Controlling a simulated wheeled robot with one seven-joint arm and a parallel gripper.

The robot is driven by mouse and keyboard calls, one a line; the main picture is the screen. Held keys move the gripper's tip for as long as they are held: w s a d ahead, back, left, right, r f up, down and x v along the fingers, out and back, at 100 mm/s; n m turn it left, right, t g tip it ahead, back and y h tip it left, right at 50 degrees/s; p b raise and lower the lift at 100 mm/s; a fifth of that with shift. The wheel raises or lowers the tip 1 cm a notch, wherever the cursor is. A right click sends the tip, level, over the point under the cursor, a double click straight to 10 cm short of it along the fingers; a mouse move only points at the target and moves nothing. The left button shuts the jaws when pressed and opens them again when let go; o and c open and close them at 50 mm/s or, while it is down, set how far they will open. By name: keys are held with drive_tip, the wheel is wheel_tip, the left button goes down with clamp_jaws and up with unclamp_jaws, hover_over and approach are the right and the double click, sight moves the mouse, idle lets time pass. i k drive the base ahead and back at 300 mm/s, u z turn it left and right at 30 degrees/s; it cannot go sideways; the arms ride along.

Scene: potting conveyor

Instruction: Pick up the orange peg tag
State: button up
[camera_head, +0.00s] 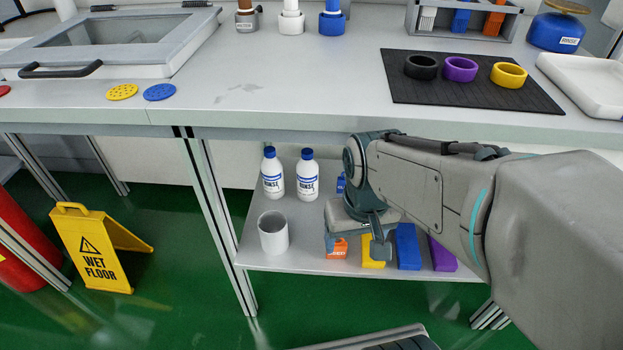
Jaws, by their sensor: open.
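An orange block-like piece (338,248) with a pale marking stands on the lower shelf, partly hidden by my gripper; it may be the orange peg tag, but I cannot tell for sure. My gripper (356,247) is open and points down over the shelf, right at the orange piece and the yellow block. Whether a finger touches either one cannot be told. Another orange item (494,20) sits in the grey rack (462,36) at the back right of the worktop, beside a blue one.
On the shelf (300,262), yellow (373,252), blue (407,246) and purple (442,254) blocks stand right of the orange piece. Two white bottles (307,178) and a white cup (273,233) stand left. The worktop edge (270,134) overhangs the shelf. A wet-floor sign (92,252) stands left.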

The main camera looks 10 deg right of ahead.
sight(340, 248)
drive_tip(key=k, duration=0.5)
drive_tip(key=z, duration=2.35)
drive_tip(key=k, duration=1.45)
drive_tip(key=u, duration=1.65)
drive_tip(key=i, duration=0.5)
drive_tip(key=u, duration=0.15)
